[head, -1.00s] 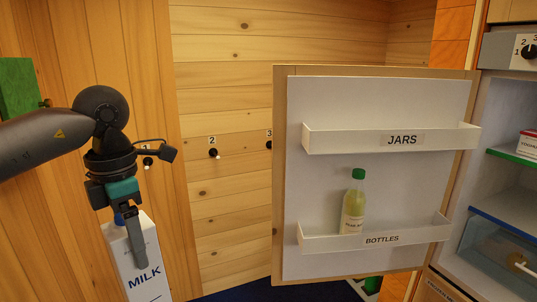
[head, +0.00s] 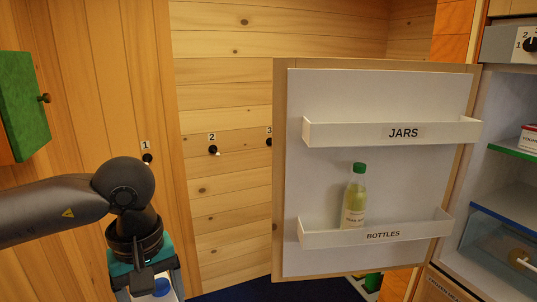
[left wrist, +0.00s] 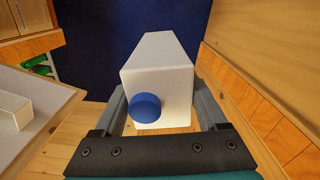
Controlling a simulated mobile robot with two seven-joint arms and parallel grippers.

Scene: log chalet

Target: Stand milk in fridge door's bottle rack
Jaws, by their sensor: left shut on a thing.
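My left gripper (left wrist: 165,108) is shut on the milk carton (left wrist: 160,55), a white box with a blue cap, gripped near its top. In the head view the gripper hangs at the lower left, and only the cap end of the carton (head: 153,288) shows at the bottom edge. The open fridge door (head: 375,85) stands to the right, apart from the carton. The gripper is left of this rack and lower. My right gripper is not in view.
An upper door rack (head: 350,134) labelled JARS looks empty. The fridge interior (head: 505,150) with shelves is at the far right. The BOTTLES rack has room on both sides of the bottle.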

